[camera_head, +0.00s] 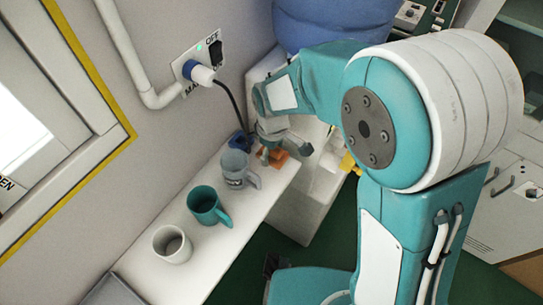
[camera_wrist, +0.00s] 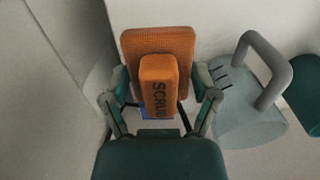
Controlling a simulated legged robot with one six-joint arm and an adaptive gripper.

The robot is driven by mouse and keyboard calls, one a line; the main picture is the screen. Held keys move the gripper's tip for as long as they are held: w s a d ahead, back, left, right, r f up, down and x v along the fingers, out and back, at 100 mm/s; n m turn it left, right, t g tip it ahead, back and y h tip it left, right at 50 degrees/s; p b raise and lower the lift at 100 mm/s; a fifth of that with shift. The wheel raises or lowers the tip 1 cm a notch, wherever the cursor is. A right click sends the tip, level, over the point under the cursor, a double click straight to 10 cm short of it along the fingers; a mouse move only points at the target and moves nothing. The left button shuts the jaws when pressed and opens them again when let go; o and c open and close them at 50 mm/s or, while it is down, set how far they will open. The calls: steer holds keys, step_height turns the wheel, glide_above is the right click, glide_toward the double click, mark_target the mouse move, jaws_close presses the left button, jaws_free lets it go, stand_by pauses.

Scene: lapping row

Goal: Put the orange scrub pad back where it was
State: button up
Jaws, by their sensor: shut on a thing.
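The orange scrub pad (camera_wrist: 160,88) has a raised grip block marked "SCRUB" on a wider flat base. In the wrist view my gripper (camera_wrist: 163,103) has its two fingers on either side of the block, shut on it. In the head view the pad (camera_head: 278,157) shows only in part below my gripper (camera_head: 270,150), at the far end of the white shelf (camera_head: 238,245). I cannot tell whether the pad touches the shelf.
A grey mug (camera_head: 235,168) stands close beside my gripper and also shows in the wrist view (camera_wrist: 245,120). A teal mug (camera_head: 204,204) and a white mug (camera_head: 172,244) stand along the shelf. A blue object (camera_head: 238,142) sits near the wall, below a plug and cable (camera_head: 203,75).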

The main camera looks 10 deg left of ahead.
mark_target(273, 159)
steer(key=shift+w+d+f, duration=0.35)
steer(key=shift+d+f, duration=0.05)
step_height(273, 159, down, 3)
steer(key=shift+w+f, duration=0.1)
steer(key=shift+w, duration=0.05)
steer(key=shift+a+f, duration=0.15)
steer(key=shift+a, duration=0.3)
steer(key=o, duration=0.8)
steer(key=shift+d, duration=0.1)
steer(key=shift+o, duration=0.7)
steer(key=shift+d, duration=0.3)
steer(key=shift+a, duration=0.1)
steer(key=shift+a+r, duration=0.15)
steer(key=shift+r, duration=0.35)
step_height(273, 159, up, 11)
steer(key=shift+r, duration=0.1)
